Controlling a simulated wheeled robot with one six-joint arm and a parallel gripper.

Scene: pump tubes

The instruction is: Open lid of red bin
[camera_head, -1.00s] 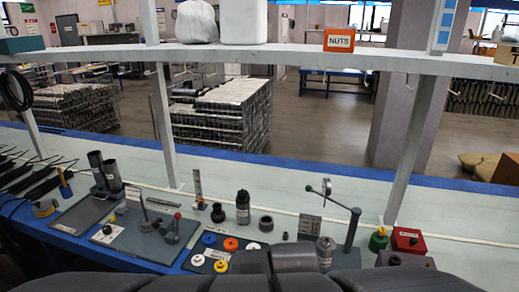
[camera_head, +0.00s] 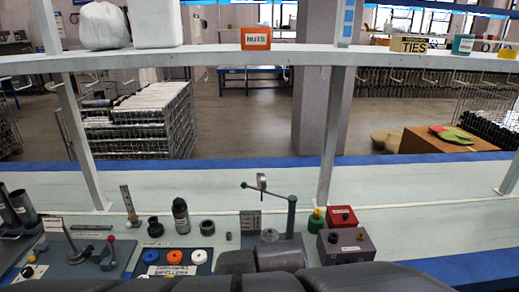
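A small red box (camera_head: 342,217) stands on the workbench right of centre, behind a grey box. It is the only red bin-like thing on the bench; its top looks closed, with a small dark and white mark on it. An orange-red bin (camera_head: 256,39) labelled NUTS sits on the upper shelf. Dark grey parts of my own arm fill the bottom edge. My gripper's fingers do not show.
A grey box (camera_head: 346,246) and a green bottle (camera_head: 316,221) stand close to the red box. A lever stand (camera_head: 291,212) is to their left. A shelf post (camera_head: 329,135) rises behind. The bench right of the grey box is clear.

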